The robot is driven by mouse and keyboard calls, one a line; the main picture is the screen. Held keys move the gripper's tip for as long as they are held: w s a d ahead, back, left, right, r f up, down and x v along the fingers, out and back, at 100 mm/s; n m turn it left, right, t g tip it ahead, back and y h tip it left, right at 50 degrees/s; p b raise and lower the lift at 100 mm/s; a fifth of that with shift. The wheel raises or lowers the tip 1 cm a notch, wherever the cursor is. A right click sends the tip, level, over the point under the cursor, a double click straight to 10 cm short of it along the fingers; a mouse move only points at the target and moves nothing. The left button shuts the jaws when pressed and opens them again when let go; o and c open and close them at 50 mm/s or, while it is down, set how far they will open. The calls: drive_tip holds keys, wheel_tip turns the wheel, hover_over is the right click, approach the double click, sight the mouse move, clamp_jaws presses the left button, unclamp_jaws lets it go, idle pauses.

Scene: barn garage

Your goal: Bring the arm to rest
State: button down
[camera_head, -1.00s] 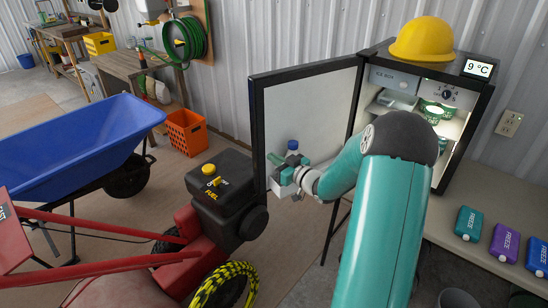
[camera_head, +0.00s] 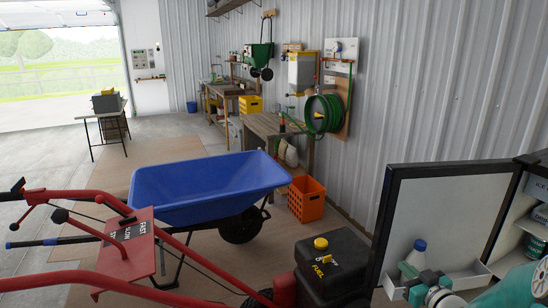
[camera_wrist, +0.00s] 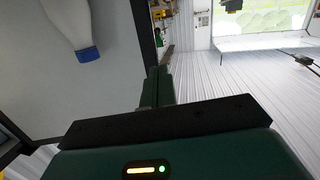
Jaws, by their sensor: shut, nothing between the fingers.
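My gripper (camera_head: 424,287) is at the lower right in the head view, in front of the inner side of the open fridge door (camera_head: 432,200). A white bottle with a blue cap (camera_head: 416,256) stands in the door's shelf, just behind my gripper. In the wrist view, my gripper's fingers (camera_wrist: 157,86) are shut and empty. The bottle (camera_wrist: 70,22) shows there at the upper left, apart from the fingers. I cannot tell whether my gripper touches the door shelf. Most of my arm is outside the head view.
A red mower-like machine with a black fuel tank (camera_head: 330,262) stands left of the door. A blue wheelbarrow (camera_head: 205,188) and an orange crate (camera_head: 306,199) stand behind it. Workbenches line the wall. Open floor (camera_head: 165,134) leads to the garage opening.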

drive_tip(key=s+a+r+m+g+h, duration=0.2)
drive_tip(key=s+a+r+g+h, duration=0.4)
drive_tip(key=a+r, duration=0.4)
drive_tip(key=s+a+r+g+y, duration=0.1)
drive_tip(key=s+a+g, duration=0.1)
drive_tip(key=s+a, duration=0.5)
drive_tip(key=s+a+r+g+y, duration=0.1)
drive_tip(key=s+a+g+y, duration=0.1)
drive_tip(key=s+a, duration=0.5)
drive_tip(key=s, duration=0.5)
drive_tip(key=shift+m+g, duration=0.4)
drive_tip(key=shift+d, duration=0.15)
